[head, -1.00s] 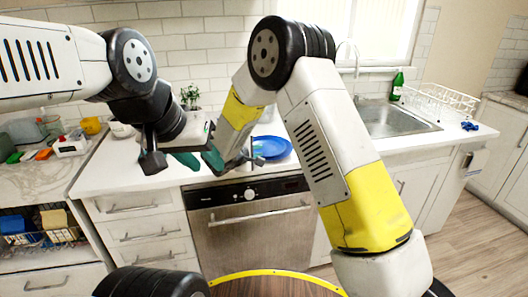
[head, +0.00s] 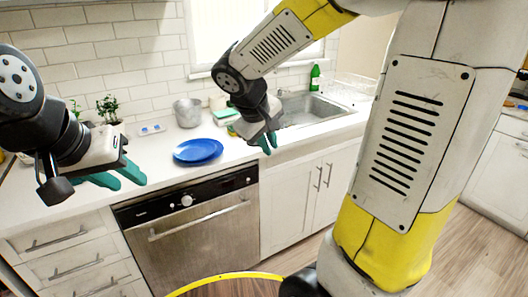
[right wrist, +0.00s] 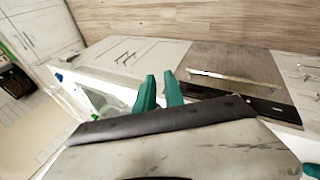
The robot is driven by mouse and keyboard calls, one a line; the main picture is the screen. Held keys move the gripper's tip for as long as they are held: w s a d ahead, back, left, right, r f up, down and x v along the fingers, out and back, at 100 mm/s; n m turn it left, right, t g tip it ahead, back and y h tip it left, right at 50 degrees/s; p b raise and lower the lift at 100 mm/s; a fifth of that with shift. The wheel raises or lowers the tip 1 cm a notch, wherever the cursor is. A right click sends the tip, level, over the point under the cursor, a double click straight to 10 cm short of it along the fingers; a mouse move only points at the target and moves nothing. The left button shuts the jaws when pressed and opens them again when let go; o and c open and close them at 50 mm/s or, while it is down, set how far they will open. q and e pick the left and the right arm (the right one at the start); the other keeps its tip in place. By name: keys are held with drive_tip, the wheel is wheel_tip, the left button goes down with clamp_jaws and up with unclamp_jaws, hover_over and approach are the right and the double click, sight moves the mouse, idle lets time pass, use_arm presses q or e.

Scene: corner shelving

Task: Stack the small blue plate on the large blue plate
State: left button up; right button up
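Blue plates (head: 198,151) lie on the white counter above the dishwasher. The blue shape has a doubled rim, as if a smaller plate rests on a larger one, slightly off-centre; I cannot clearly tell the two apart. My left gripper (head: 122,177) is open and empty, left of the plates near the counter's front edge. My right gripper (head: 269,143) is right of the plates, near the sink's front-left corner. In the right wrist view its green fingers (right wrist: 159,80) stand a little apart with nothing between them. Neither gripper touches the plates.
A metal pot (head: 187,112) and a small white tray (head: 151,129) stand behind the plates. A teal-topped item (head: 225,113) and the sink (head: 312,107) are to the right. A green bottle (head: 315,77) stands behind the sink.

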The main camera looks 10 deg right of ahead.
drive_tip(key=s+a+r+m+t+y, duration=0.1)
drive_tip(key=s+r+m+y, duration=0.1)
drive_tip(key=s, duration=0.5)
drive_tip(key=s+a+r+m+y, duration=0.1)
drive_tip(key=s+r+m+y, duration=0.1)
drive_tip(key=s, duration=0.5)
drive_tip(key=shift+s+r+m+t+y, duration=0.15)
drive_tip(key=shift+r+m+t+y, duration=0.3)
drive_tip(key=shift+y, duration=0.65)
drive_tip(key=shift+a, duration=0.1)
